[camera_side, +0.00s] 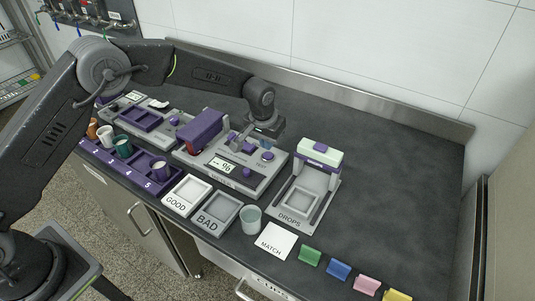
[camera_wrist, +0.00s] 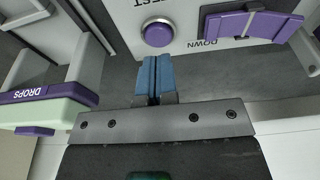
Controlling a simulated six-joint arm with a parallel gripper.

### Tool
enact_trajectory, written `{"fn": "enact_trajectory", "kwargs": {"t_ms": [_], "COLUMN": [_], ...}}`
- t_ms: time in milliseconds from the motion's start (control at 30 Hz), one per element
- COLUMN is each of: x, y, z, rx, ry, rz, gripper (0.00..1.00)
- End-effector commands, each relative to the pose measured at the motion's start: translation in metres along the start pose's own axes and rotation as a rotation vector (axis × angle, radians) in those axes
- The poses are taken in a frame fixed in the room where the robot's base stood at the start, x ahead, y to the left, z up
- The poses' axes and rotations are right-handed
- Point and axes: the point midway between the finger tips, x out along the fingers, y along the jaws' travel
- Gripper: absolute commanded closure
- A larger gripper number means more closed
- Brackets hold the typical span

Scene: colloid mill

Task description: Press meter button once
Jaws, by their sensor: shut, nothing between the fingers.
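The grey meter (camera_side: 215,172) stands mid-bench in the side view, with a small lit display (camera_side: 222,164) on its sloped front. A round purple button (camera_side: 267,156) sits on its right part beside the word TEST. The wrist view shows this button (camera_wrist: 157,33) with a pale ring around it, just beyond my fingertips. My gripper (camera_wrist: 155,62) has its blue fingers shut together with nothing between them. In the picture the fingertips are below the button, with a visible gap; their height above it is hard to tell. A purple lever piece (camera_wrist: 240,25) marked DOWN lies right of the button.
The DROPS stand (camera_side: 315,180) is right of the meter and also close on the left in the wrist view (camera_wrist: 50,95). GOOD (camera_side: 187,190) and BAD (camera_side: 216,212) trays, a clear cup (camera_side: 250,219) and a MATCH card (camera_side: 275,242) are in front.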

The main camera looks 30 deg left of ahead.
Motion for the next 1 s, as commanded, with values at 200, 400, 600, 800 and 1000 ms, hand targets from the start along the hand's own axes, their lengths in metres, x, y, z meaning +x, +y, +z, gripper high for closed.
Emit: {"fn": "enact_trajectory", "kwargs": {"t_ms": [200,400,600,800,1000], "x": [-0.015,-0.028,-0.040,-0.043,-0.043], "y": [0.000,0.000,0.000,0.000,0.000], "z": [-0.004,-0.006,-0.008,-0.009,-0.009], "rx": [0.000,0.000,0.000,0.000,0.000], "ry": [0.002,0.002,0.001,0.000,0.000], "rz": [0.001,0.000,0.000,0.000,0.000], "gripper": [1.00,1.00,1.00,1.00,1.00]}}
